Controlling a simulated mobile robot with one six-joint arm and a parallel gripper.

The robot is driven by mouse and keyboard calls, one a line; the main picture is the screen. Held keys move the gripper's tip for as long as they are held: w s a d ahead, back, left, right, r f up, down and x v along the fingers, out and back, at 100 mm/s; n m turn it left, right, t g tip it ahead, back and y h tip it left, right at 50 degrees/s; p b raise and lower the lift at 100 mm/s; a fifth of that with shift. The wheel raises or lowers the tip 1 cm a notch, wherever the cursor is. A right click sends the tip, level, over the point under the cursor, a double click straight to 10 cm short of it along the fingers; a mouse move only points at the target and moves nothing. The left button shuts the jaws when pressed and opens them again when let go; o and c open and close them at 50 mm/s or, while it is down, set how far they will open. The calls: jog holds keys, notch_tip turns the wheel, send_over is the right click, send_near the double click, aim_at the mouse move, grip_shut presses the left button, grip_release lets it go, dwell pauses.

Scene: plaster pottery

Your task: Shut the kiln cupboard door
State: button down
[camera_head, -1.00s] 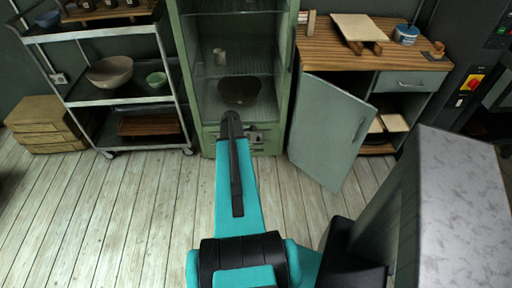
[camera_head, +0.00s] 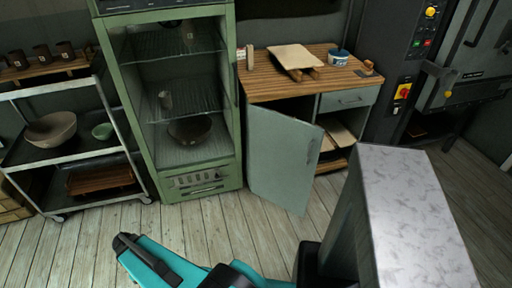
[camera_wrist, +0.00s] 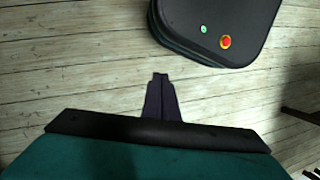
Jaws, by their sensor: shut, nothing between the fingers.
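The low cupboard has a striped wooden top (camera_head: 268,86) and a grey-green door (camera_head: 283,160) with a metal handle near its free edge. The door stands open, swung out to the front, and shelves with pale boards (camera_head: 337,134) show in the opening to its right. My gripper (camera_wrist: 160,78) is shut and empty above the plank floor in the wrist view. In the head view my arm lies low at the front left, clear of the door, and the fingertips cannot be made out there.
A green glass-fronted cabinet (camera_head: 128,104) stands left of the cupboard. A shelf cart (camera_head: 104,98) with bowls is at far left. A grey marbled-top block (camera_head: 412,215) stands at the right front. Plank floor (camera_head: 190,232) before the cabinet is free.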

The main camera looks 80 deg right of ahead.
jog(key=s+a+f+m+g, duration=0.1)
jog(key=s+a, duration=0.4)
jog(key=a, duration=0.4)
jog(key=s+a+f+m+g+h, duration=0.1)
jog(key=s+a+f, duration=0.1)
jog(key=s+a, duration=0.4)
jog(key=a, duration=0.3)
jog(key=shift+a+m, duration=0.3)
jog(key=shift+a, duration=0.05)
